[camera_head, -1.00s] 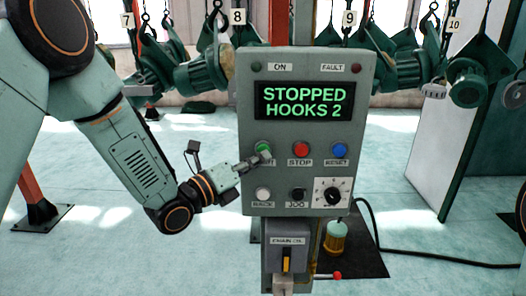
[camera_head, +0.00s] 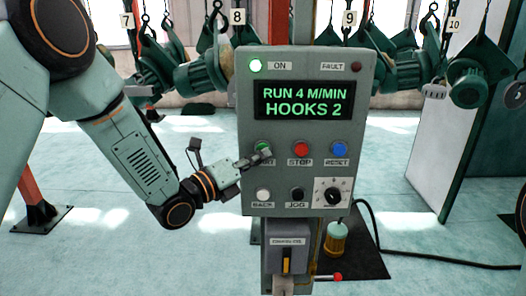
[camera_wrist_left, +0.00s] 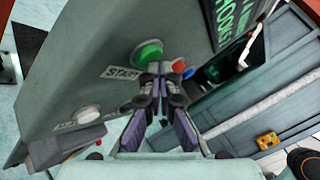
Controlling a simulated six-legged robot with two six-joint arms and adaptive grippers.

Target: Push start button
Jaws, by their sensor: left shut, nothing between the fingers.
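The grey control panel (camera_head: 247,105) stands upright in the middle of the head view. Its green start button (camera_head: 262,146) is at the left of the button row and partly hidden by my left gripper. My left gripper (camera_head: 264,156) is shut and empty, its tips at the start button. The left wrist view shows the green button (camera_wrist_left: 147,53) just beyond the shut fingertips (camera_wrist_left: 153,70), above the START label (camera_wrist_left: 122,73); I cannot tell if they touch. The display (camera_head: 304,101) reads "RUN 4 M/MIN HOOKS 2". The ON lamp (camera_head: 255,65) is lit white-green. My right gripper is not seen.
The red stop button (camera_head: 300,149) and blue reset button (camera_head: 338,149) sit to the right. Below are a white back button (camera_head: 263,194), a black jog button (camera_head: 297,194) and a dial (camera_head: 333,196). Green hoist parts (camera_head: 470,83) hang behind. A cable (camera_head: 430,258) runs along the floor.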

